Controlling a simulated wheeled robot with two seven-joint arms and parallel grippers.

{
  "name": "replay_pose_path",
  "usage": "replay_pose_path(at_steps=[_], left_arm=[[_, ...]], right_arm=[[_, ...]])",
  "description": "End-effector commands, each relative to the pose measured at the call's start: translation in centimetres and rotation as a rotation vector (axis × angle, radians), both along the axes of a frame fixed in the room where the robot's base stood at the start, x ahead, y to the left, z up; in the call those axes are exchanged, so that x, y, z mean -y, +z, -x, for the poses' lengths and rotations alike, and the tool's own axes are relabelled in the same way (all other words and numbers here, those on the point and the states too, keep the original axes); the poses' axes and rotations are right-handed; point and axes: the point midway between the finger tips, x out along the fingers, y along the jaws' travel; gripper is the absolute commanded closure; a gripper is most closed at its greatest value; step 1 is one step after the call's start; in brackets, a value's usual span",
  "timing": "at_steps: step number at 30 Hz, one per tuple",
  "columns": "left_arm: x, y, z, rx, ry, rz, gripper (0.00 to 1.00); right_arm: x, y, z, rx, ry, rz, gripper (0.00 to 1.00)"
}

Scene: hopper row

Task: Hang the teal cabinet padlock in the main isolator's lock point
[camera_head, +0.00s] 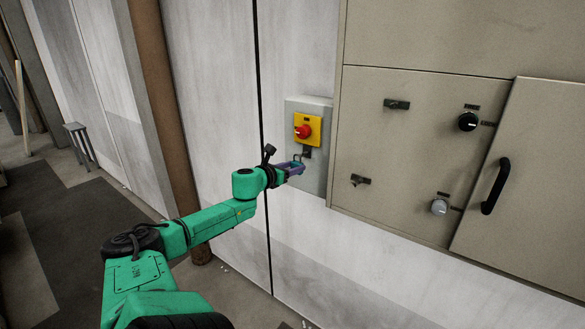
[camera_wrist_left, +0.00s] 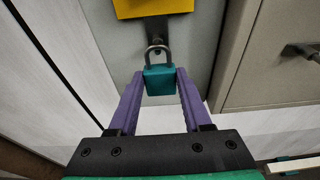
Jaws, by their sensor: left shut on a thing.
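The teal padlock (camera_wrist_left: 159,79) is upright between the purple fingers of my left gripper (camera_wrist_left: 160,88), which is shut on its body. Its grey shackle (camera_wrist_left: 147,55) points up toward the isolator. The main isolator is a grey box (camera_head: 314,180) on the wall with a yellow plate (camera_head: 316,125) and a red knob (camera_head: 303,131). A dark lock tab (camera_wrist_left: 158,30) hangs below the yellow plate. The shackle's top overlaps the tab's lower end in the wrist view; I cannot tell whether it passes through. My left gripper also shows in the head view (camera_head: 298,168), just below the tab. My right gripper is not in view.
A beige cabinet (camera_head: 400,140) stands right of the isolator, with a black knob (camera_head: 467,122), a grey knob (camera_head: 439,207), small latches and a black door handle (camera_head: 495,187). A brown post (camera_head: 160,100) and a stool (camera_head: 80,140) are at the left. The wall below the isolator is clear.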

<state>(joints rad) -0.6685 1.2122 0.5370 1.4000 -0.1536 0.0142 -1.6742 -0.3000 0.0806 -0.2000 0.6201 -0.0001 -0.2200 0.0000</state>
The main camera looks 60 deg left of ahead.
Motion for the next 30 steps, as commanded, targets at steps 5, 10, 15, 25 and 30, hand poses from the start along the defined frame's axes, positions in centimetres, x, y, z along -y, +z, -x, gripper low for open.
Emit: replay_pose_path(at_steps=[5,10,15,25,30], left_arm=[[0.0,0.1,0.0,0.002,0.0,0.002,1.0],[0.0,0.0,0.0,0.001,0.0,0.001,1.0],[0.0,0.3,0.0,0.001,0.001,0.0,1.0],[-0.2,-0.1,-0.9,0.001,-0.001,0.0,1.0],[-0.5,-0.1,-1.4,0.001,0.0,0.0,1.0]], right_arm=[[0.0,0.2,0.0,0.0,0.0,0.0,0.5],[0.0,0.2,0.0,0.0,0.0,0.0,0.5],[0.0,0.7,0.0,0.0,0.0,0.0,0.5],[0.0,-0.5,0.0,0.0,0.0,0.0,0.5],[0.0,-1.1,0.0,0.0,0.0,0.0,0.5]])
